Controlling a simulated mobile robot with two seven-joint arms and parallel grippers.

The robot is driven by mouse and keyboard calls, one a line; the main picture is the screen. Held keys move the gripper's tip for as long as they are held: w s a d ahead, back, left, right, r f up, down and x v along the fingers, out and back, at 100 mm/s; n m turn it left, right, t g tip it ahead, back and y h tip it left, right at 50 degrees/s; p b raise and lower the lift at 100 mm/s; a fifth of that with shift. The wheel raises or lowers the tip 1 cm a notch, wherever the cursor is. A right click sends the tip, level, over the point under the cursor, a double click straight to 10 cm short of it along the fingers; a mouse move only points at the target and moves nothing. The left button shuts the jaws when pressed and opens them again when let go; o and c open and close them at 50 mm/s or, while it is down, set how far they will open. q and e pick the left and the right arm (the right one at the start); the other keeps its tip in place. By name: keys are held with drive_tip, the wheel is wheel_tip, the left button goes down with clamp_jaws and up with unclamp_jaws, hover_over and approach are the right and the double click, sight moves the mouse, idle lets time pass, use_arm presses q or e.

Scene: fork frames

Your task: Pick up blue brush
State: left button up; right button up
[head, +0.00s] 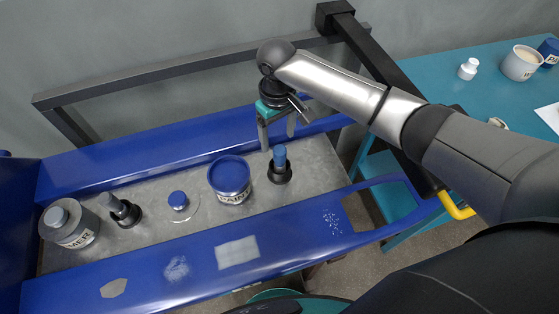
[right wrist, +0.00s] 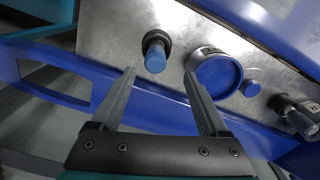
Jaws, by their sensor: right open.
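The blue brush (head: 280,156) stands upright in a round black holder (head: 279,174) on the grey metal surface, right of the blue-lidded can. It also shows in the right wrist view (right wrist: 155,57), seen from above, near the space between the fingertips. My right gripper (head: 278,140) is open and empty, pointing down above and slightly behind the brush. Its two fingers (right wrist: 160,72) also show in the right wrist view, apart from each other. I cannot tell the exact gap to the brush. My left gripper is not in view.
A blue-lidded can (head: 229,178) stands left of the brush. Farther left are a small blue-capped item (head: 178,200), a grey brush (head: 122,208) in a holder and a grey-lidded can (head: 70,224). Blue rails (head: 205,254) border the surface. A teal table (head: 450,80) stands right.

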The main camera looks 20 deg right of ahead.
sight(278, 151)
wheel_tip(278, 151, down, 5)
drive_tip(key=shift+r+b, duration=0.1)
drive_tip(key=shift+b, duration=0.3)
drive_tip(key=shift+w+d+f+b, duration=0.1)
drive_tip(key=shift+f+b, duration=0.1)
drive_tip(key=shift+f, duration=0.7)
drive_tip(key=shift+d+f+b, duration=0.15)
drive_tip(key=shift+f+b, duration=0.1)
drive_tip(key=shift+f, duration=0.65)
drive_tip(key=shift+w+d+f+b, duration=0.1)
drive_tip(key=shift+f+b, duration=0.1)
drive_tip(key=shift+f, duration=0.7)
drive_tip(key=shift+c, duration=0.3)
clamp_jaws()
